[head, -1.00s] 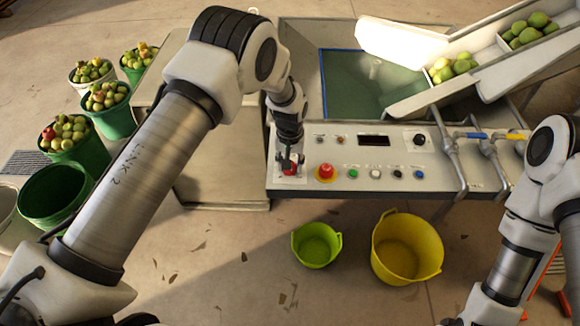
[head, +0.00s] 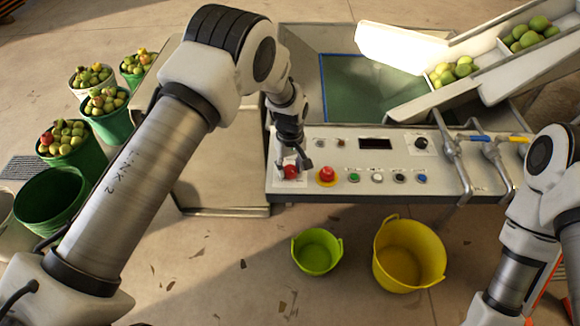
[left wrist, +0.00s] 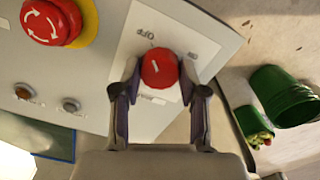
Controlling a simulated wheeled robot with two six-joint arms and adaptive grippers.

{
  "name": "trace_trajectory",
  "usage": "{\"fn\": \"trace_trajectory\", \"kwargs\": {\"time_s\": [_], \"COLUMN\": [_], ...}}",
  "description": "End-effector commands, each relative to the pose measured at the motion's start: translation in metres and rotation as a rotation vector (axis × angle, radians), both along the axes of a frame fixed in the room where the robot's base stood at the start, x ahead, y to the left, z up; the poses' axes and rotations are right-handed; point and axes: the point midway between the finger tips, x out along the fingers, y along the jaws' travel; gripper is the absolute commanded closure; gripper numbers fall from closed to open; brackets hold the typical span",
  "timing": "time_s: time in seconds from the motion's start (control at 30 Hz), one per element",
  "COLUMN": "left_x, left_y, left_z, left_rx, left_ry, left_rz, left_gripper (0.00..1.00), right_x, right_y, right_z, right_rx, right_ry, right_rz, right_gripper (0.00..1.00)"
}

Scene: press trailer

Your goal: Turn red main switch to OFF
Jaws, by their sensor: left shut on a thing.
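The red main switch (head: 291,172) is a round red knob on a white plate at the left end of the control panel (head: 350,184). In the left wrist view, the knob (left wrist: 159,68) carries a short white mark, and the word OFF is printed on the plate beside it. My left gripper (head: 293,165) is shut on the knob; in the left wrist view its two fingers (left wrist: 160,80) touch the knob from either side. My right arm shows at the right edge, but its gripper is out of frame.
A red mushroom button on a yellow ring (head: 326,176) sits just right of the switch, with several small buttons beyond. Pipes with a blue valve handle (head: 473,138) stand at the panel's right. Green (head: 317,250) and yellow (head: 408,255) tubs stand on the floor below.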

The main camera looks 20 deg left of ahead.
Motion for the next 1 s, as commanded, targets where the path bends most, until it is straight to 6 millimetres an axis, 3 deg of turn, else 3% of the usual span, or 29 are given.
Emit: {"fn": "trace_trajectory", "kwargs": {"time_s": [0.27, 0.3, 0.33, 0.73, 0.87, 1.0], "left_x": [-0.002, -0.002, -0.002, 0.000, 0.000, 0.000], "left_y": [0.000, 0.000, 0.000, 0.000, 0.000, 0.000], "left_z": [-0.003, -0.003, -0.003, 0.007, 0.030, 0.067], "left_rx": [0.001, 0.001, 0.000, 0.000, 0.000, 0.001], "left_ry": [0.007, 0.007, 0.006, 0.000, -0.001, -0.002], "left_rz": [0.000, 0.000, 0.000, -0.001, 0.000, -0.002], "left_gripper": [0.93, 0.44, 0.33, 0.32, 0.32, 0.32], "right_x": [0.000, 0.000, 0.000, 0.000, 0.000, 0.000], "right_y": [0.000, 0.000, 0.000, 0.000, 0.000, 0.000], "right_z": [0.000, 0.000, 0.000, 0.000, 0.000, 0.000], "right_rx": [0.000, 0.000, 0.000, 0.000, 0.000, 0.000], "right_ry": [0.000, 0.000, 0.000, 0.000, 0.000, 0.000], "right_rz": [0.000, 0.000, 0.000, 0.000, 0.000, 0.000], "right_gripper": [0.60, 0.60, 0.60, 0.60, 0.60, 0.60]}}
